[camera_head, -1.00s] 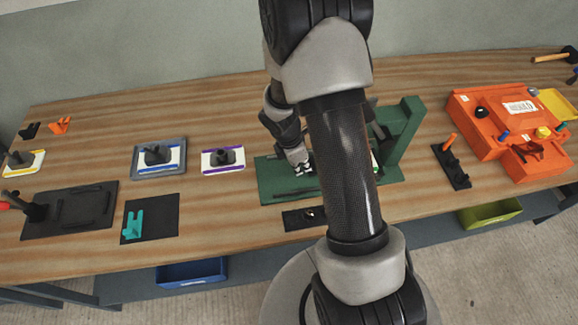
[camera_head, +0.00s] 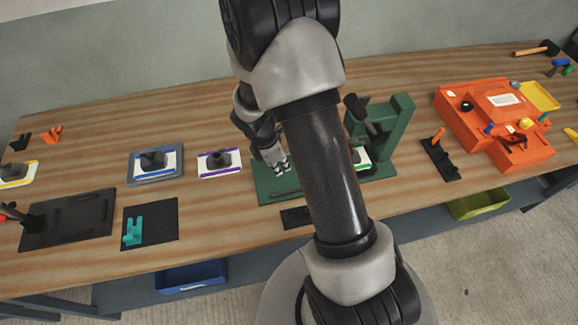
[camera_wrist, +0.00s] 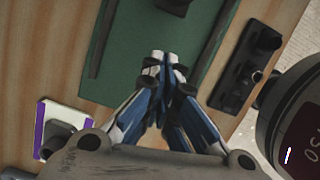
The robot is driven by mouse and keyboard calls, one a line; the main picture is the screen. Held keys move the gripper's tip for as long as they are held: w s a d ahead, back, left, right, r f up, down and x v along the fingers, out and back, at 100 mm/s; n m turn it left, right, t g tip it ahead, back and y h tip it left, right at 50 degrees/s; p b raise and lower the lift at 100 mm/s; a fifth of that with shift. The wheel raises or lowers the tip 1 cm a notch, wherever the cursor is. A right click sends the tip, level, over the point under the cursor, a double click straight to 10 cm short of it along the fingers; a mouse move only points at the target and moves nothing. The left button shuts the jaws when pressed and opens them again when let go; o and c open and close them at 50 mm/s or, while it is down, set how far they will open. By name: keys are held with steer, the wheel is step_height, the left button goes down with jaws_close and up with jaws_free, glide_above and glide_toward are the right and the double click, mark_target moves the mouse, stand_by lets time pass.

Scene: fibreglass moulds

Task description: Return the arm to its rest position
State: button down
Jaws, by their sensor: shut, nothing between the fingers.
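My gripper (camera_head: 281,168) hangs over the left part of the green fixture (camera_head: 385,170) on the wooden table. In the wrist view my gripper (camera_wrist: 163,62) has its fingertips together, with nothing between them, above the green base plate (camera_wrist: 135,75). My arm crosses the middle of the head view and hides part of the green fixture. A white plate with a green edge (camera_head: 361,155) shows in the fixture beside my arm.
A purple-edged plate (camera_head: 220,163) and a blue-edged plate in a grey tray (camera_head: 155,178) lie to the left. A black rack (camera_head: 295,218) stands at the front edge. An orange fixture (camera_head: 480,130) is at right. Bare wood lies behind the plates.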

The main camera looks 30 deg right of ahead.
steer(key=p+v, duration=0.2)
steer(key=v, duration=0.5)
steer(key=shift+d, duration=0.35)
steer(key=shift+r, duration=0.1)
